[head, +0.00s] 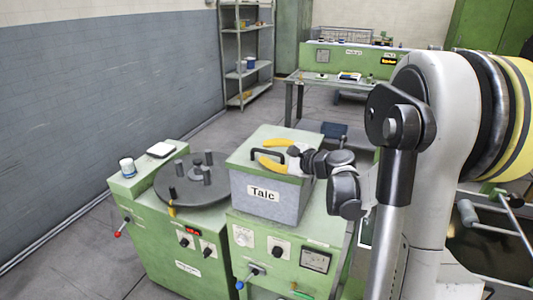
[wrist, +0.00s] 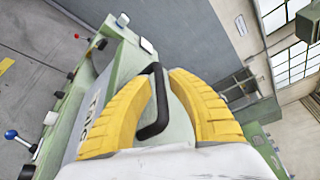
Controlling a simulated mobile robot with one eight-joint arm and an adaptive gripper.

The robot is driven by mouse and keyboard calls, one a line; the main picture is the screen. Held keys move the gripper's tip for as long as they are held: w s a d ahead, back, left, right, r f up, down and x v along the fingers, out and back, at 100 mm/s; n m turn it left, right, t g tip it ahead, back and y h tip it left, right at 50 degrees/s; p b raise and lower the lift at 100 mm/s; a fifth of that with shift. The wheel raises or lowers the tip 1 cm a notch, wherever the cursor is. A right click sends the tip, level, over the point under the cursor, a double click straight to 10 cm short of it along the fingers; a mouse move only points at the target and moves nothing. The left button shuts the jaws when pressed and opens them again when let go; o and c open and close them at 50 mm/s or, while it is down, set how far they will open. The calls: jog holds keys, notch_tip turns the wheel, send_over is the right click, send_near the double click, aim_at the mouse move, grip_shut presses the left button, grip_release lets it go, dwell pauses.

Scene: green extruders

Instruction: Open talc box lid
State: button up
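The talc box (head: 268,199) is a grey box with a "Talc" label, standing on the green machine. Its green lid (head: 281,138) is on top and looks closed, with a black bar handle (head: 257,154). My gripper (head: 264,152) has yellow fingers and is at the lid handle, coming from the right. In the wrist view the yellow fingers (wrist: 160,95) are spread apart, with the black handle (wrist: 157,100) between them. I cannot tell whether either finger touches the handle. The box label shows at a slant in the wrist view.
A dark round turntable (head: 190,188) with posts is left of the box on the green machine (head: 165,245). A small jar (head: 127,167) and a white dish (head: 161,149) stand at its left. Knobs and levers line the front. A shelf rack (head: 246,60) and a bench stand behind.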

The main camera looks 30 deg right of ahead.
grip_shut()
